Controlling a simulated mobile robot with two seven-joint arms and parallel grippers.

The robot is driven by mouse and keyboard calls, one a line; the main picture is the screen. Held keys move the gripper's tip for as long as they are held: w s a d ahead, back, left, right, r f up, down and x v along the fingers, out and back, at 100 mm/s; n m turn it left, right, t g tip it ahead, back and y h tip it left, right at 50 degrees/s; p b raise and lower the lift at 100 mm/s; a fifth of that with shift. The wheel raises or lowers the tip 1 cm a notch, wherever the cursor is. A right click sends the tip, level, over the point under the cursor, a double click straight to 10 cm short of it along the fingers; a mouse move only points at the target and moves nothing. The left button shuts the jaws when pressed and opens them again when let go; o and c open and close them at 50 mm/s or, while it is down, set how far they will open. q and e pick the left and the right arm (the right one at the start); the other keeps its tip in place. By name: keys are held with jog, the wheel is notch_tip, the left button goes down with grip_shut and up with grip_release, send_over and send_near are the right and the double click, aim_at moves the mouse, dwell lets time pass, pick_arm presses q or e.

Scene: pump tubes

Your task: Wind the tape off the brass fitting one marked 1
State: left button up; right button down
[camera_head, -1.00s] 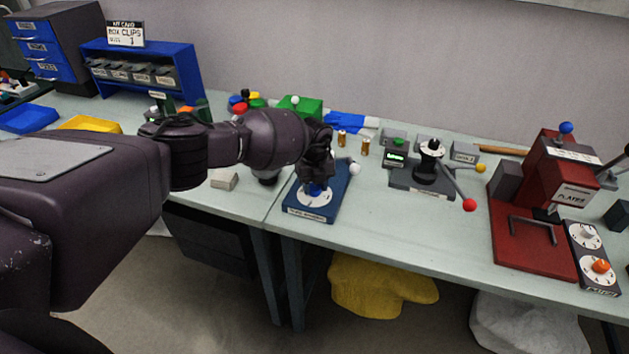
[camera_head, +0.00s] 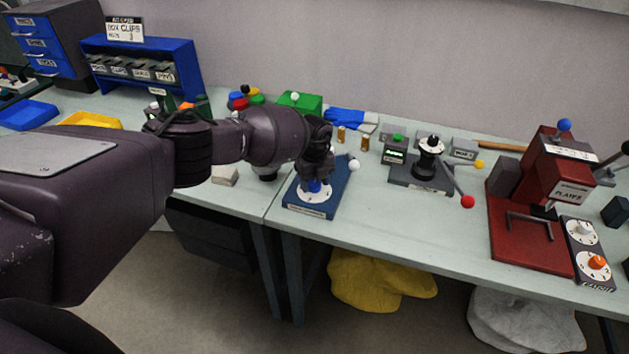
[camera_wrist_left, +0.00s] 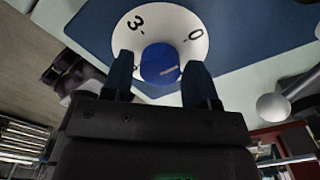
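Two small brass fittings stand upright at the back of the bench, a left one (camera_head: 341,134) and a right one (camera_head: 365,142). Their marks are too small to read, and I cannot make out tape on them. My left gripper (camera_head: 317,178) points down over a blue-based device (camera_head: 338,196) with a white numbered dial (camera_head: 305,195). In the left wrist view, the fingers (camera_wrist_left: 160,72) stand on either side of the dial's blue knob (camera_wrist_left: 160,62). A narrow gap shows beside the knob, so the gripper looks open around it. My right gripper is out of view.
A black device with a red-tipped lever (camera_head: 468,201) stands right of the dial device. Farther right are a red press (camera_head: 545,235) and a two-knob panel (camera_head: 590,255). Blue gloves (camera_head: 347,117) and a green box (camera_head: 300,104) lie behind. The bench's front middle is clear.

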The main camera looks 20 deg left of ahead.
aim_at(314, 183)
pick_arm(q)
jog(key=shift+o, duration=0.8)
notch_tip(314, 183, up, 11)
jog(key=shift+f, duration=0.1)
dwell(0.4)
